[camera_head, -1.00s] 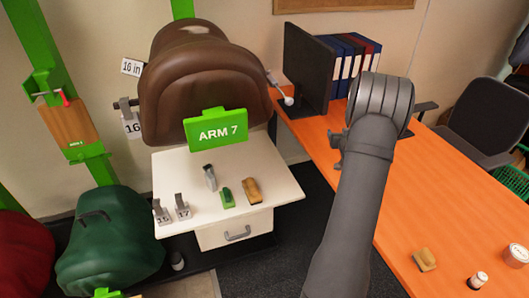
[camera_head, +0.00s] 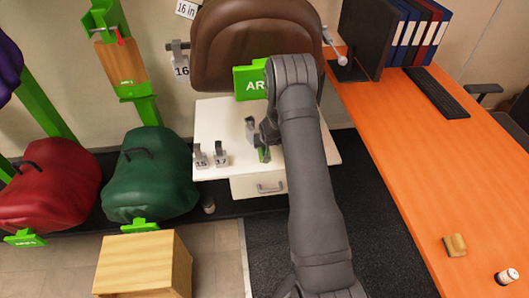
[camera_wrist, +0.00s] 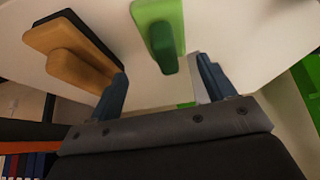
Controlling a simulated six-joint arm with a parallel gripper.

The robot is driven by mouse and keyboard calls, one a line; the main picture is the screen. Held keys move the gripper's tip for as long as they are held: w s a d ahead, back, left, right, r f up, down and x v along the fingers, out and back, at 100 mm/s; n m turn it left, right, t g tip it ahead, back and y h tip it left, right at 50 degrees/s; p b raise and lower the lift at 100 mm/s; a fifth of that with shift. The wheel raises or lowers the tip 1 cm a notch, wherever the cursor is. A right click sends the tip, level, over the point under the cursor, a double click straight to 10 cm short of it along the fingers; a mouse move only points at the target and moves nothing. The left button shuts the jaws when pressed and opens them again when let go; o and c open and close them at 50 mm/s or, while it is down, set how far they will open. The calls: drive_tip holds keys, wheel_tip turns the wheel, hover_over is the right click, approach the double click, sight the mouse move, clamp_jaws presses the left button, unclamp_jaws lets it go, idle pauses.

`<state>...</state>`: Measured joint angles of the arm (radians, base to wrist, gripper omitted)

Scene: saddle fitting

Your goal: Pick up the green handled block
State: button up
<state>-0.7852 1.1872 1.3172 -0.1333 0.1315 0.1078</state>
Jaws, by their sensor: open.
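The green handled block (camera_wrist: 160,14) lies on the white tabletop (camera_head: 212,120), its handle standing towards the wrist camera. In the head view the block (camera_head: 264,155) is mostly hidden behind my gripper (camera_head: 267,136). In the wrist view my gripper (camera_wrist: 161,76) is open, one blue-grey finger on each side of the block's line. The block shows between and beyond the fingertips, and nothing is held. I cannot tell how high the fingertips are above the tabletop.
A tan handled block with a dark base (camera_wrist: 75,52) lies close beside the left finger in the wrist view. Grey pieces marked 15 (camera_head: 200,157) and 17 (camera_head: 221,155) and another grey tool (camera_head: 250,128) stand on the tabletop.

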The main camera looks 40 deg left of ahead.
sight(265, 148)
drive_tip(key=shift+s+f+g+h, duration=0.4)
drive_tip(key=shift+s+g, duration=0.1)
drive_tip(key=shift+s, duration=0.2)
drive_tip(key=shift+x, duration=2.3)
drive_tip(key=shift+c, duration=0.3)
drive_tip(key=c, duration=1)
